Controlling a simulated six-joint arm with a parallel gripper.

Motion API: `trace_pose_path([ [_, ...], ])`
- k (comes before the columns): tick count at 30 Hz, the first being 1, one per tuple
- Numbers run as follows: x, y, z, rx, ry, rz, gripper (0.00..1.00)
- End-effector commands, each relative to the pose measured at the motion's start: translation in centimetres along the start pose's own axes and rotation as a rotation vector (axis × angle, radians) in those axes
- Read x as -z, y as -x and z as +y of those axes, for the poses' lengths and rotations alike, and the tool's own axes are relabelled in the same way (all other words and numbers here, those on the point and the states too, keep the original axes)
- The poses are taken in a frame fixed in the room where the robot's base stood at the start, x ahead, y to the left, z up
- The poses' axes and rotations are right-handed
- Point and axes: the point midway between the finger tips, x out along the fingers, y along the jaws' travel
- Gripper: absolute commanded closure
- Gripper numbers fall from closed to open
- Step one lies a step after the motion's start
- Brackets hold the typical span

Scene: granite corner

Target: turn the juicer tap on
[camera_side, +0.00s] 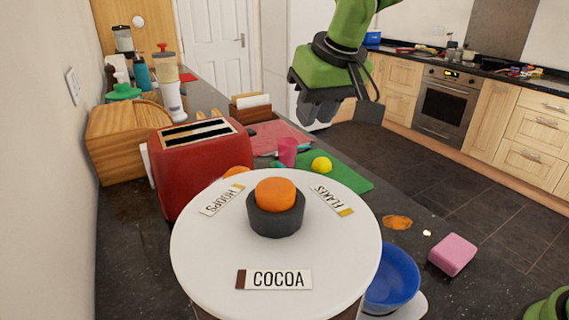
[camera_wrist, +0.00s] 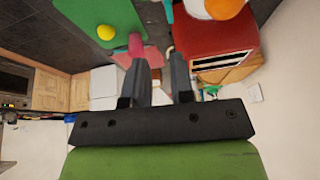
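No juicer tap can be made out in either view. A tall white appliance with a clear, brown-topped upper part (camera_side: 168,85) stands at the back left; I cannot tell whether it is a juicer. My gripper (camera_side: 318,108) hangs in the air above the far part of the counter, right of the red toaster. In the wrist view my gripper (camera_wrist: 160,60) has its two dark fingers apart with nothing between them. It touches nothing that I can see.
A white round top (camera_side: 210,260) labelled cocoa, hoops and flakes carries an orange knob (camera_side: 276,194) in front. Behind are the red toaster (camera_side: 200,165), wooden bread box (camera_side: 130,130), pink cup (camera_side: 288,151) and yellow ball (camera_side: 321,165) on a green mat (camera_side: 352,180). A blue bowl (camera_side: 392,280) is at right.

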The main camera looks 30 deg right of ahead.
Motion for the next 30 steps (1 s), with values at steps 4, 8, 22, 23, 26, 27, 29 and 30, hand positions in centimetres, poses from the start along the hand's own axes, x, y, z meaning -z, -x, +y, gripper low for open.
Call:
trace_pose_path([
  [4, 0.7, -3.0, -1.4, -0.020, 0.039, -0.013, 0.78],
  [8, 0.8, -4.1, -1.8, -0.026, 0.047, -0.016, 0.78],
  [22, 0.7, -11.7, -1.5, -0.026, 0.046, -0.018, 0.78],
  [23, 0.7, -12.1, -1.5, -0.026, 0.046, -0.017, 0.78],
  [26, 0.7, -13.1, -1.5, -0.025, 0.046, -0.016, 0.78],
  [27, 0.7, -13.3, -1.5, -0.025, 0.046, -0.015, 0.78],
  [29, 0.7, -13.5, -1.5, -0.025, 0.046, -0.015, 0.78],
  [30, 0.7, -13.6, -1.5, -0.025, 0.046, -0.015, 0.78],
])
